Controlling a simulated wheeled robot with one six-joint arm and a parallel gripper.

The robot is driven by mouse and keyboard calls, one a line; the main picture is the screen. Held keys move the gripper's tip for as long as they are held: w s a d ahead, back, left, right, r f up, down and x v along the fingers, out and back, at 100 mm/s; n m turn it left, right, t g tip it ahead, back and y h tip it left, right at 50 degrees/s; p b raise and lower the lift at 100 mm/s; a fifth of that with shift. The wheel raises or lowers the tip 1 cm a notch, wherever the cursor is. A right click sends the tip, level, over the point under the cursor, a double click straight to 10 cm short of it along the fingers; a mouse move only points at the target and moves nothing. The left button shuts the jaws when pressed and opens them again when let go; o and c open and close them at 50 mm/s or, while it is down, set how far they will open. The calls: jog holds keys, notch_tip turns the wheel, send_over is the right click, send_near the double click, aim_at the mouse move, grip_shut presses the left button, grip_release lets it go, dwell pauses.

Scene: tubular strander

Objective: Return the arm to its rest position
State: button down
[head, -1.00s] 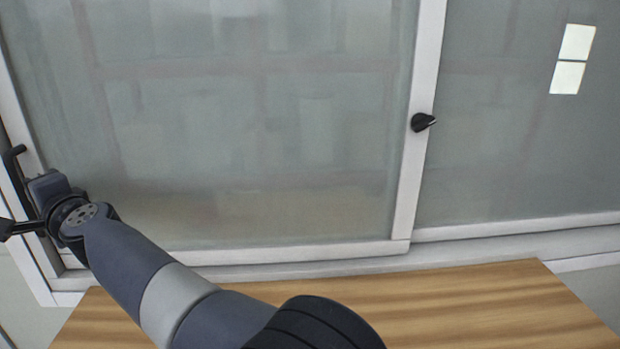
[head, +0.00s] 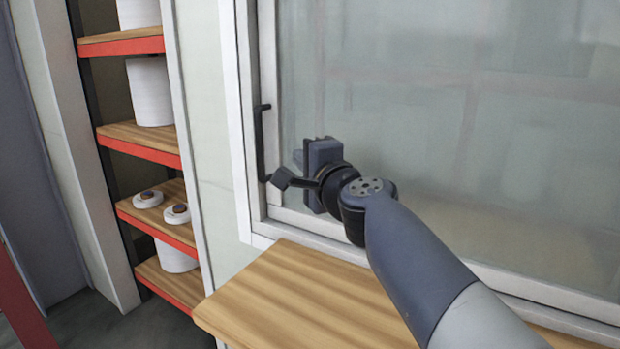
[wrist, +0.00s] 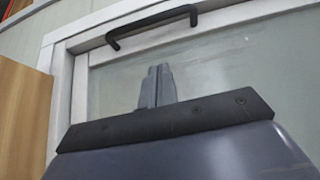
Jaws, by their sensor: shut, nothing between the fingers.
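My gripper (head: 299,160) is in front of the lower left corner of the glass panel (head: 420,140) in the head view, with my arm reaching in from the lower right. In the wrist view its two grey fingers (wrist: 157,72) are together, with nothing between them. A black bar handle (head: 262,140) stands on the panel's white frame, left of my gripper. In the wrist view the handle (wrist: 150,24) lies beyond the fingertips, and they do not grip it.
A wooden ledge (head: 280,295) runs below the panel, under my arm. At the left, a rack with red-edged wooden shelves (head: 140,138) holds white spools (head: 150,92). Dark floor (head: 95,325) shows at the lower left.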

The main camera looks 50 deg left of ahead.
jog(key=shift+b+v, duration=0.35)
jog(key=shift+v, duration=1.1)
jog(key=shift+a, duration=0.1)
jog(key=p, duration=0.5)
send_near(270, 146)
notch_tip(270, 146, up, 2)
jog(key=shift+s+a+f+p, duration=0.15)
jog(key=shift+a+p, duration=0.15)
jog(key=shift+a, duration=0.45)
jog(key=shift+s+a+r+p, duration=0.15)
jog(key=shift+a+p, duration=0.1)
jog(key=shift+a, duration=0.45)
jog(key=shift+s+a+f+p, duration=0.1)
jog(key=shift+a+p, duration=0.2)
jog(key=shift+a, duration=0.45)
